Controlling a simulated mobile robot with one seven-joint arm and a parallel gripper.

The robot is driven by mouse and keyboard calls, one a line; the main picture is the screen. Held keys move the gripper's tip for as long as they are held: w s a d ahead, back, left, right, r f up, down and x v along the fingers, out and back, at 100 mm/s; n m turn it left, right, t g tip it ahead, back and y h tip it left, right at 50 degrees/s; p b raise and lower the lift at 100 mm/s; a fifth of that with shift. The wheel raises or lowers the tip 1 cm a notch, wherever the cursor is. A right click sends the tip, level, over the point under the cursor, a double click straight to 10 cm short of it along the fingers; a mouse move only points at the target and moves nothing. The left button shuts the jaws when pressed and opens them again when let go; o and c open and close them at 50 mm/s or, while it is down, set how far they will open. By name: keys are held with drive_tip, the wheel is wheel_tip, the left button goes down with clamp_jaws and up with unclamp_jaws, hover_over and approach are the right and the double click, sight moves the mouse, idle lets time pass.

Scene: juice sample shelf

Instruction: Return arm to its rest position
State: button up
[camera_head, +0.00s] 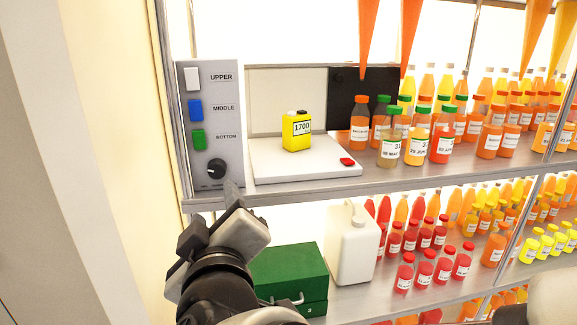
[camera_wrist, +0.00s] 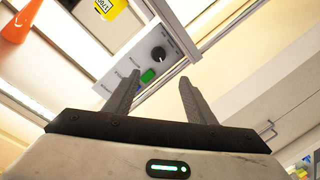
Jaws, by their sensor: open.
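My gripper (camera_head: 236,197) is in front of the left end of the upper shelf, just below the grey control panel in the head view. In the wrist view my gripper (camera_wrist: 158,92) shows two fingers spread apart with nothing between them. The grey panel (camera_head: 229,103) has a white, a blue and a green button labelled UPPER, MIDDLE and BOTTOM, and a black knob (camera_head: 216,172). In the wrist view the knob (camera_wrist: 158,53) and green button (camera_wrist: 148,76) lie beyond the fingertips. Part of the panel's lower edge is close behind my fingers; I cannot tell whether they touch it.
A yellow container (camera_head: 297,131) stands on a white platform (camera_head: 275,160) with a red button (camera_head: 347,162). Several juice bottles fill the shelves at right. A green box (camera_head: 290,272) and white jug (camera_head: 353,243) stand below, close right of my arm. A wall (camera_head: 120,150) is at left.

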drive_tip(key=w+d+r+m+g+y+p, duration=0.1)
drive_tip(key=w+d+r+m+g+p, duration=0.15)
drive_tip(key=d+r+g+p, duration=0.35)
drive_tip(key=s+d+f+m+g+h+p, duration=0.2)
drive_tip(key=s+d+m+h, duration=0.1)
drive_tip(key=d, duration=0.7)
drive_tip(key=s+d+f+m+g+h+p, duration=0.2)
drive_tip(key=s+d+m, duration=0.4)
drive_tip(key=d, duration=0.5)
drive_tip(key=shift+s+d+f+h, duration=0.3)
drive_tip(key=shift+s+h, duration=0.3)
drive_tip(key=shift+s, duration=0.5)
